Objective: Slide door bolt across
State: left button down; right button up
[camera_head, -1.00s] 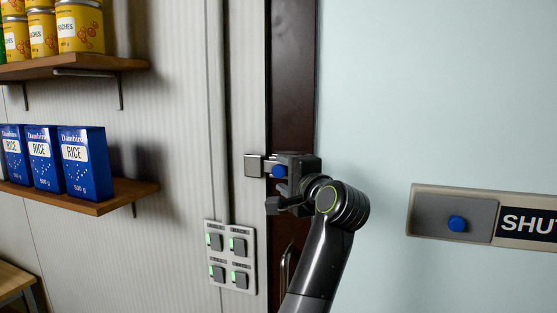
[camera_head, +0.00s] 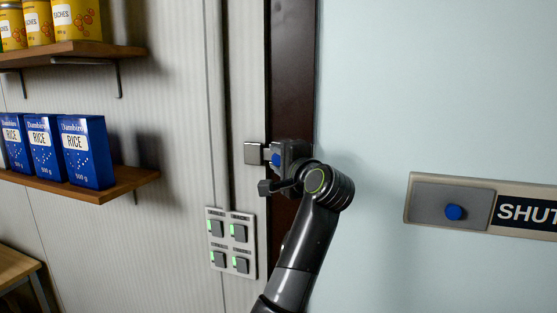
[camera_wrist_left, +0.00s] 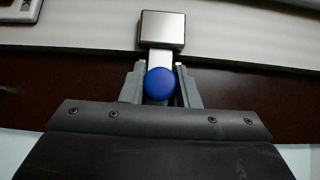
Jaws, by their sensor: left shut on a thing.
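The door bolt's blue knob (camera_head: 276,160) is at the dark door frame. It also shows in the left wrist view (camera_wrist_left: 159,83). My left gripper (camera_wrist_left: 160,86) is shut on the knob, with one finger on each side. In the head view the same gripper (camera_head: 283,161) covers most of the bolt. A silver bolt bar (camera_wrist_left: 160,58) runs from the knob to the square metal keeper (camera_wrist_left: 162,29) on the wall side. The keeper also shows in the head view (camera_head: 254,153). How deep the bar sits inside the keeper is hidden. My right gripper is not in view.
A switch panel (camera_head: 231,242) is on the wall below the keeper. Shelves with blue rice boxes (camera_head: 83,152) and yellow cans (camera_head: 77,18) are at left. A plate reading "SHUT" (camera_head: 524,212) with a blue button (camera_head: 454,212) is on the pale door (camera_head: 430,90).

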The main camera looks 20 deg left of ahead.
pick_arm(q)
jog(key=shift+a, duration=2.25)
jog(key=shift+d, duration=0.15)
jog(key=c, duration=1.4)
grip_release()
jog(key=shift+o, duration=1.4)
jog(key=shift+w+a, duration=0.1)
jog(key=shift+a, duration=0.15)
